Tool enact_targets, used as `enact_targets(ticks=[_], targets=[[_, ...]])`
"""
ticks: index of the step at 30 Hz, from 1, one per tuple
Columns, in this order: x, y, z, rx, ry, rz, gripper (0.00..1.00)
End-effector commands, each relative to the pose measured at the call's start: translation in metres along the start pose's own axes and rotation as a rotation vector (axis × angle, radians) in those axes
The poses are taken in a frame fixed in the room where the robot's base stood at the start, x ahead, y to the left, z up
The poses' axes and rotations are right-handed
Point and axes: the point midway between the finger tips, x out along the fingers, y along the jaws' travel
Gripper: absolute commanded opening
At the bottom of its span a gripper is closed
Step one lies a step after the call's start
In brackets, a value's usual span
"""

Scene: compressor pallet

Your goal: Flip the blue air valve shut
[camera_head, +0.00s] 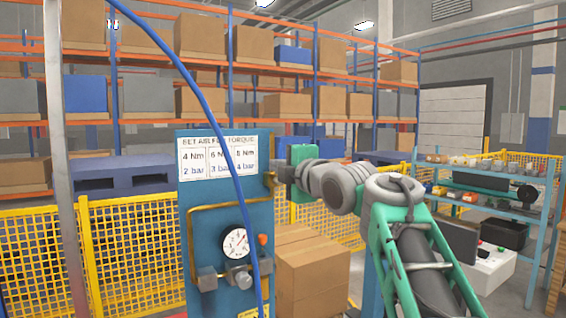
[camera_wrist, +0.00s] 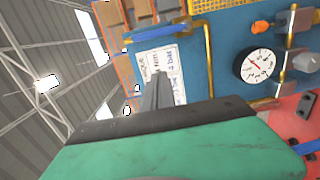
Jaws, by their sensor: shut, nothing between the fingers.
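The blue panel (camera_head: 225,185) stands upright ahead of me, with a brass pipe (camera_head: 188,235), a round white gauge (camera_head: 235,243) and grey fittings on it. I cannot clearly make out a blue valve handle on it in the head view.
A blue hose (camera_head: 222,130) hangs in front of the panel. An orange knob (camera_head: 263,240) sits right of the gauge. Cardboard boxes (camera_head: 312,270) are stacked right of the panel. Yellow mesh fencing (camera_head: 130,250) and a blue shelf (camera_head: 490,205) stand farther back.

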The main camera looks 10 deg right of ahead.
Motion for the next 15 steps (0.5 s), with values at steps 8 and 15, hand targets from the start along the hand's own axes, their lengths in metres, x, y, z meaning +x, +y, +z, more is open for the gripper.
enact_targets(ticks=[8, 15], targets=[[0.064, 0.004, -0.001, 0.001, 0.002, -0.004, 0.0], [0.074, 0.002, 0.034, 0.001, -0.003, -0.003, 0.0]])
